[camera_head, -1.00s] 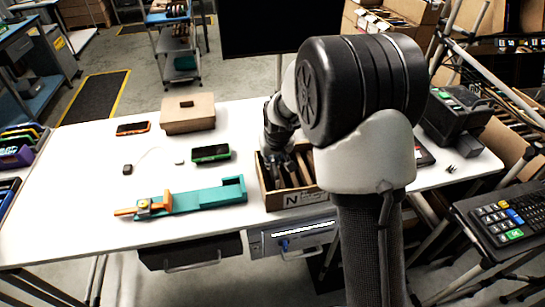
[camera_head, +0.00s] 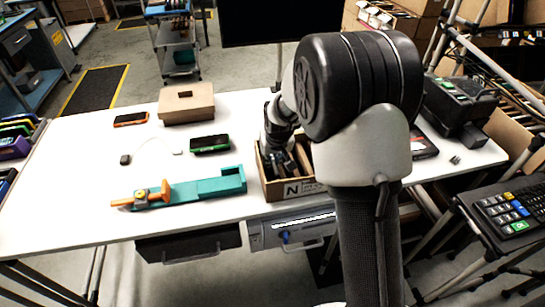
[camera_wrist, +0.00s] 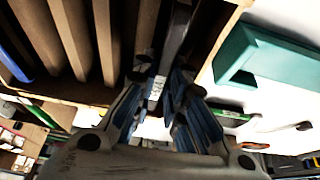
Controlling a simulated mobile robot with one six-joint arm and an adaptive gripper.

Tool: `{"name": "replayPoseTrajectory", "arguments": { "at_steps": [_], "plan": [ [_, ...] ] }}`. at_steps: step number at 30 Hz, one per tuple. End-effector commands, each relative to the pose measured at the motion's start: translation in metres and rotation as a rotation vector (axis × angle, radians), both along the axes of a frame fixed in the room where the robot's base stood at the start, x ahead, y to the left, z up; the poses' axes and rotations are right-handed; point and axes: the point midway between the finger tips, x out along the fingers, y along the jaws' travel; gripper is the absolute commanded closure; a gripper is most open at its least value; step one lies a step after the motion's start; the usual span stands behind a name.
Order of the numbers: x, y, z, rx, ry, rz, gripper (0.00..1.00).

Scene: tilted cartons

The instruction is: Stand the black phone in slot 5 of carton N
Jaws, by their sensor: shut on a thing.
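Carton N (camera_head: 293,189) is an open brown box with the letter N on its front, at the table's front edge. In the wrist view its brown dividers (camera_wrist: 103,40) and near rim (camera_wrist: 55,92) show. My gripper (camera_head: 279,163) is at the carton's left part, partly hidden by my arm in the head view. In the wrist view my gripper (camera_wrist: 162,92) is shut on the dark phone (camera_wrist: 177,35), seen edge-on. The phone reaches over the carton's end compartment, close to the right wall in that view. How deep it sits and the slot number cannot be told.
A teal fixture (camera_head: 205,189) with an orange part, a green-edged device (camera_head: 210,144), an orange phone (camera_head: 131,119) and a brown box (camera_head: 187,104) are on the table left of the carton. A blue item (camera_wrist: 14,62) sits in the carton's far compartment.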

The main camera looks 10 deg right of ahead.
Motion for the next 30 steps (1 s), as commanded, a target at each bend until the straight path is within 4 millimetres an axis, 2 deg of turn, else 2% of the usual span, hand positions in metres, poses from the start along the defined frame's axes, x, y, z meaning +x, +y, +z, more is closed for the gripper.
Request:
{"name": "replayPoseTrajectory", "arguments": {
  "at_steps": [30],
  "plan": [
    [0.0002,0.0000,-0.0057,0.000,-0.001,0.000,1.00]
  ]
}}
